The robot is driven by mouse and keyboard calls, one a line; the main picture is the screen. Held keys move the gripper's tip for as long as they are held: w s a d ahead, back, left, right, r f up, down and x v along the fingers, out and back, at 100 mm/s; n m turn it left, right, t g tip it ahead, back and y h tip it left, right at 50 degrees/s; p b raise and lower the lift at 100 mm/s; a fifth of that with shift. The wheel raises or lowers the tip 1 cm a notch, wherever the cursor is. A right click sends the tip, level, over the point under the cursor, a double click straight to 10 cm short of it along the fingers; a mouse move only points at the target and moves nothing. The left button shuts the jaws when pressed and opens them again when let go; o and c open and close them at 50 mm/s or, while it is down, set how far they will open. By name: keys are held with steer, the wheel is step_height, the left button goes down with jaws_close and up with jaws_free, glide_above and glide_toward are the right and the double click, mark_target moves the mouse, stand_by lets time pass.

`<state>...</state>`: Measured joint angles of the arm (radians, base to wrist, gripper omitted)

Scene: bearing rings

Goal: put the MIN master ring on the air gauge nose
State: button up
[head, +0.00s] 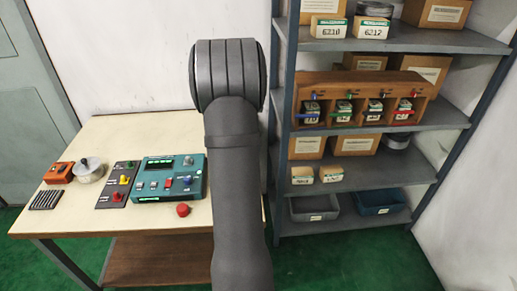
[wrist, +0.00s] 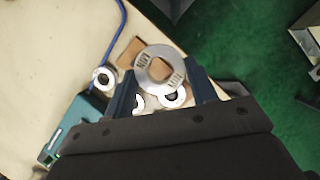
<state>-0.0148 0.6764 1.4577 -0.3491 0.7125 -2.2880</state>
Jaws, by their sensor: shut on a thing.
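My gripper (wrist: 162,74) shows in the wrist view with its two dark blue fingers shut on a silver ring (wrist: 145,73). The ring has dark lettering on its face that looks like MIN, turned around; it is partly hard to read. It is held flat to the camera above the pale table. In the head view my arm hides the gripper and the ring. I cannot make out the air gauge nose for sure in either view. A teal gauge box (head: 170,180) stands on the table, and its corner shows in the wrist view (wrist: 78,120).
Smaller silver rings (wrist: 103,78) and (wrist: 173,97) lie below the held one, near brown pads (wrist: 131,52). A blue hose (wrist: 118,35) crosses the table. A red button (head: 183,210) sits in front of the box. A loaded shelf rack (head: 440,118) stands at right.

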steer(key=w+a+n+y, duration=0.1)
steer(key=w+a+n, duration=0.2)
steer(key=a, duration=1)
steer(key=n, duration=0.2)
glide_above(187, 158)
steer(key=shift+s+t+y, duration=0.3)
steer(key=shift+t+y, duration=0.1)
steer(key=shift+a+f, duration=0.15)
steer(key=shift+a, duration=0.05)
steer(key=shift+f, duration=1.85)
steer(key=shift+f, duration=0.25)
steer(key=shift+f, duration=0.75)
steer(key=shift+f, duration=0.75)
steer(key=o, duration=1.2)
